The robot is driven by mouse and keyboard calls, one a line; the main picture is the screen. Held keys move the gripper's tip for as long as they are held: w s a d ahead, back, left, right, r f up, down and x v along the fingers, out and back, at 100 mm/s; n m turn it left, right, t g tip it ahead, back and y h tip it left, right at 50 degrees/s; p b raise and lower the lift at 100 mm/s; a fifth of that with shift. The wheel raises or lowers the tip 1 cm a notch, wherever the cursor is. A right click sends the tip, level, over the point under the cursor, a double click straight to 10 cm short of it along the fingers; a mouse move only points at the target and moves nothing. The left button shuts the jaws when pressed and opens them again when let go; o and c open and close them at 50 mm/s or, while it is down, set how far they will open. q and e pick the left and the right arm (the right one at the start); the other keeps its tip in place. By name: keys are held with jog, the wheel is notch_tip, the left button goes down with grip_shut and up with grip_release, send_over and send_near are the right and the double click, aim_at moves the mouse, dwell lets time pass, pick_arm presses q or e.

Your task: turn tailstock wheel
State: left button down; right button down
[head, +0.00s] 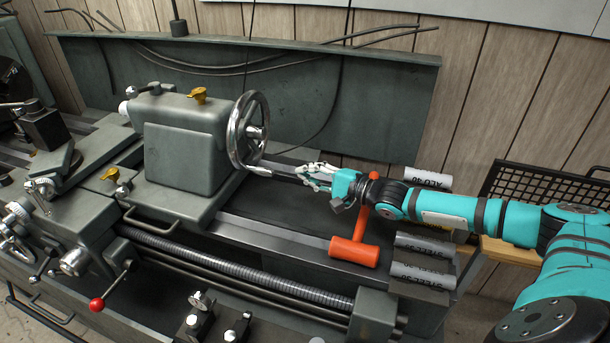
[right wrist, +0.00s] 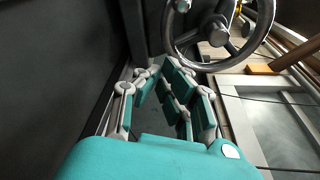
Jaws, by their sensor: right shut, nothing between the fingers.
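The tailstock wheel (head: 257,132) is a shiny metal handwheel on the right side of the grey-green tailstock (head: 185,155). Its rim and hub also show in the right wrist view (right wrist: 217,36), at the top. My right gripper (head: 262,171) reaches in from the right, its fingertips close to the wheel's lower rim. In the right wrist view my gripper fingers (right wrist: 180,75) are shut with nothing between them, just below the rim. I cannot tell whether the fingertips touch the wheel. My left gripper is not in view.
An orange hammer (head: 355,251) lies on the lathe's right end, below my right forearm. Labelled bar pieces (head: 422,277) lie beside it. A dark back panel (head: 330,100) rises behind. A red-knobbed lever (head: 97,304) is lower left.

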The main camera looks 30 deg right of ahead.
jog(key=w+a+p, duration=0.3)
jog(key=w+a, duration=0.1)
jog(key=a, duration=0.2)
jog(key=shift+r, duration=0.35)
dwell(0.4)
jog(key=p, duration=0.1)
jog(key=s+a+m+p, duration=0.1)
jog(key=p, duration=0.1)
jog(key=shift+s+a+r, duration=0.1)
jog(key=shift+a+r, duration=0.15)
jog(key=shift+r, duration=0.15)
jog(key=shift+d+g, duration=0.1)
jog(key=shift+g, duration=0.2)
